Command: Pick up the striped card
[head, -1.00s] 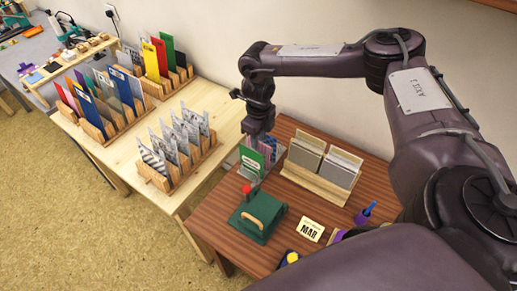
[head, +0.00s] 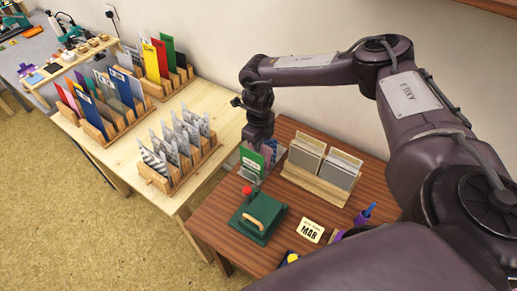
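A card with bold black and white diagonal stripes (head: 154,160) stands tilted at the near left end of a wooden rack (head: 180,181) of grey patterned cards on the light wood table. My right gripper (head: 259,143) points down behind a green card (head: 250,161) at the back left of the dark table, well to the right of the striped card. Its fingertips are too small and partly hidden to tell whether they are open or hold anything. My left gripper is not in view.
On the dark table (head: 212,226) are a wooden holder of grey cards (head: 317,182), a green press (head: 258,216) with a red knob, and a "MAR" date card (head: 310,231). Two more card racks with coloured cards stand at the back of the light table (head: 211,96).

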